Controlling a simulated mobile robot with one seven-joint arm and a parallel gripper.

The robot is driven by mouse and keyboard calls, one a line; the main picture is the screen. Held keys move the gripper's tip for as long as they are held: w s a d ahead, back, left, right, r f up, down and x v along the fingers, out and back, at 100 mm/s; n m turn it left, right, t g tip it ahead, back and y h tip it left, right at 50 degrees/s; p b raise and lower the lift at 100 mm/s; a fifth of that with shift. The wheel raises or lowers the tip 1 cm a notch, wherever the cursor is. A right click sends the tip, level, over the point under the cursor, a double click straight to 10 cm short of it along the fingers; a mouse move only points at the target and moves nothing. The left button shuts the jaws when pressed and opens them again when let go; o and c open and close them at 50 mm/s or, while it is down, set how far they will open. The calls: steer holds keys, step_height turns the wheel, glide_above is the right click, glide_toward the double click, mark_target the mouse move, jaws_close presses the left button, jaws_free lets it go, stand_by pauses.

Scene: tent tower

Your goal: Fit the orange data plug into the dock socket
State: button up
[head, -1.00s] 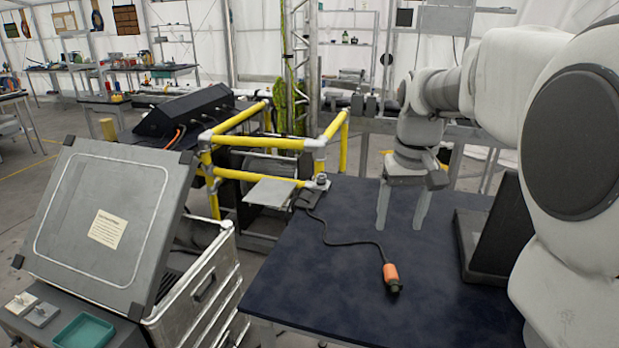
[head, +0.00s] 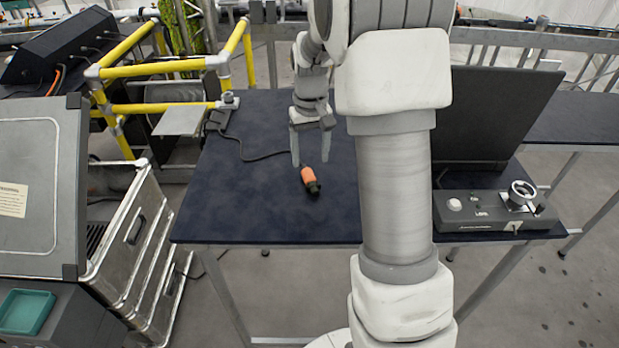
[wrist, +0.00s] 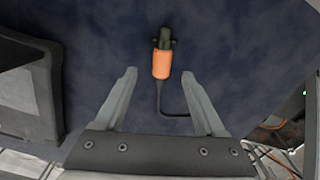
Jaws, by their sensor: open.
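The orange data plug (head: 309,178) lies on the dark blue table top (head: 240,205), with its black end toward the front edge and its dark cable running back and left. My gripper (head: 311,160) is open and empty, fingers pointing down, just behind and around the plug in the head view. In the wrist view the plug (wrist: 162,60) lies ahead of my gripper (wrist: 158,75), roughly centred between the two fingertips, and the cable passes between the fingers. I cannot tell the exact height of the fingertips. A device with a round metal ring (head: 521,194), possibly the dock socket, stands at the right of the table.
A dark upright panel (head: 495,115) stands behind that device. A yellow railing (head: 160,68) is at the back left. A metal case (head: 140,235) with a raised lid and a teal tray (head: 25,312) stand at the left. The front left of the table is clear.

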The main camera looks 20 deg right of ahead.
mark_target(309, 174)
steer(key=shift+a+f+p, duration=0.2)
steer(key=shift+f+p, duration=0.35)
steer(key=shift+f, duration=2.5)
jaws_close()
